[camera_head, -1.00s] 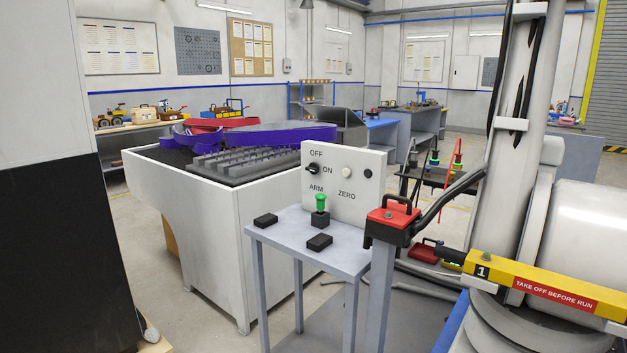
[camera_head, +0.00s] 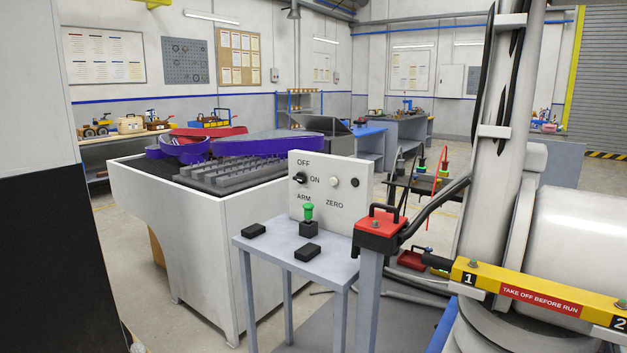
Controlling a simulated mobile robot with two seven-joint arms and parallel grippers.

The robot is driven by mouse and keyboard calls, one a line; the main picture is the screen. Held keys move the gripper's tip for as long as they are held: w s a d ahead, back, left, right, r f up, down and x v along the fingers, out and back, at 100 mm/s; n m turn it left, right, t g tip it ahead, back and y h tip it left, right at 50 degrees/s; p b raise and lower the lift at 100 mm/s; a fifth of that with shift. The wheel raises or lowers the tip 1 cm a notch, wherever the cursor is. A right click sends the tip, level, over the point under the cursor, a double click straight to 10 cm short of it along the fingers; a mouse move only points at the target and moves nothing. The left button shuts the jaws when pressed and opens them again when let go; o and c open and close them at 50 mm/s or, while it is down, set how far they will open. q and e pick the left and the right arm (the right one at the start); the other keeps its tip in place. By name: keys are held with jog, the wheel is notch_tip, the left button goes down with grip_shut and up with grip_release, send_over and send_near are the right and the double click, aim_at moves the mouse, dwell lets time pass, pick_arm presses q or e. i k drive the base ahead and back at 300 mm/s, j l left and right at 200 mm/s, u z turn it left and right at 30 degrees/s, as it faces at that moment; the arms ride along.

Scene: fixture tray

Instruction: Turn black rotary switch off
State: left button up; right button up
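The black rotary switch (camera_head: 299,178) is a small knob on the upper left of a white upright panel (camera_head: 340,186). The label OFF is above the knob and ON is to its right. The knob's pointer is too small to read with certainty, but it seems to lie sideways, toward ON. The panel also bears the words ARM and ZERO, a white button (camera_head: 333,182) and a black button (camera_head: 355,183). Neither of my grippers shows in the head view.
The panel stands on a small grey table (camera_head: 285,250) with a green-topped switch (camera_head: 308,212) and two black blocks. A red box (camera_head: 381,222) on a post stands to its right. A yellow bar (camera_head: 540,290) crosses the lower right. A white machine bed (camera_head: 190,235) is behind left.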

aim_at(300, 178)
jog(key=i+j+z, duration=0.2)
jog(key=z, duration=0.2)
jog(key=i+j+z, duration=0.2)
jog(key=z, duration=0.2)
jog(key=i+j+z, duration=0.1)
jog(key=j, duration=0.25)
jog(key=i+j, duration=0.2)
jog(key=j, duration=0.2)
jog(key=i+j+z, duration=0.15)
jog(key=j, duration=0.2)
jog(key=i+j, duration=0.15)
jog(key=j, duration=0.25)
jog(key=i+j+z, duration=0.15)
jog(key=j, duration=0.2)
